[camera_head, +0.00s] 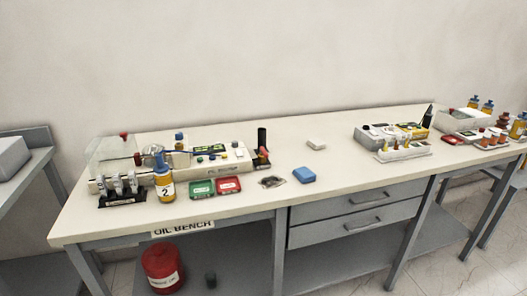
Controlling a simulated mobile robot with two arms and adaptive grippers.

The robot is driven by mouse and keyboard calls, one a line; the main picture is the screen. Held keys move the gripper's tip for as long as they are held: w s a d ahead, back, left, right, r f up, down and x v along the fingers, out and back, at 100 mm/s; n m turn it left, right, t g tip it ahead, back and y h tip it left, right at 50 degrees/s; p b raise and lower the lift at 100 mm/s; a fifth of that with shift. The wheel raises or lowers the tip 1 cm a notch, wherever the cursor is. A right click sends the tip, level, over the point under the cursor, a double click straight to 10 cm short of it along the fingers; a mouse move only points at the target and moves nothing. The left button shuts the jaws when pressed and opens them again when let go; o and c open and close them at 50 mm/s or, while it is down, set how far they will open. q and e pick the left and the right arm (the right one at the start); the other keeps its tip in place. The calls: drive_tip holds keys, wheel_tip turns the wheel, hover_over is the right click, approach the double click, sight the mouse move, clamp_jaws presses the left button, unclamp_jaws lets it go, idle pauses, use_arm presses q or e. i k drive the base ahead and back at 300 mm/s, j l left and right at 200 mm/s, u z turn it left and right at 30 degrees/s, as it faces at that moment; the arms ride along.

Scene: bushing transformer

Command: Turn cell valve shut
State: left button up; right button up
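A long cream-topped bench (330,200) labelled "OIL BENCH" fills the middle of the view. On its left part stands a low white test unit (236,161) with small buttons and a clear cover (106,152) at its left end. A red knob (124,136) sits at the top of the clear cover, and another small red piece (137,159) shows lower down. A blue tube or lever (190,153) runs along the unit. I cannot tell which small part is the cell valve, or how it is turned. Neither of my grippers shows.
A blue-capped yellow bottle (164,180), a black vial rack (122,198), a green box (202,189) and a red box (228,184) stand in front of the unit. A blue block (304,175) lies mid-bench. A red can (162,268) is below. The bench's middle is mostly clear.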

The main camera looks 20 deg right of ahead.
sight(262, 150)
drive_tip(key=i+l, duration=0.2)
drive_tip(key=i, duration=0.2)
drive_tip(key=i+l, duration=0.2)
drive_tip(key=i, duration=0.2)
